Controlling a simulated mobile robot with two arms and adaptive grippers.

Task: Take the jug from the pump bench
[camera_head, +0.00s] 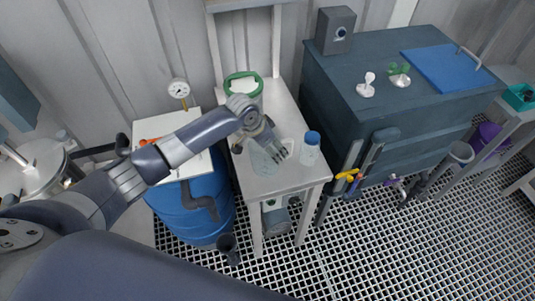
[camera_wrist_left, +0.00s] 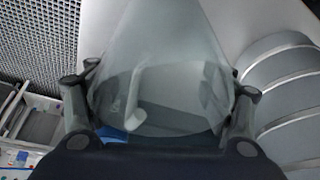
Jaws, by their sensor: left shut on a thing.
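The jug (camera_head: 264,163) is a clear, see-through vessel over the white pump bench (camera_head: 270,186) in the head view. My left gripper (camera_head: 273,152) reaches in from the left and is shut on the jug. In the left wrist view the jug (camera_wrist_left: 160,95) fills the middle, with a finger of my left gripper (camera_wrist_left: 160,115) on each side. The gripper and wrist hide part of the jug in the head view. I cannot tell whether its base touches the bench. My right gripper is not in view.
A clear bottle with a blue cap (camera_head: 311,149) stands close right of the jug. A blue drum (camera_head: 190,205) stands left. A dark tank (camera_head: 360,95) with valves stands right.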

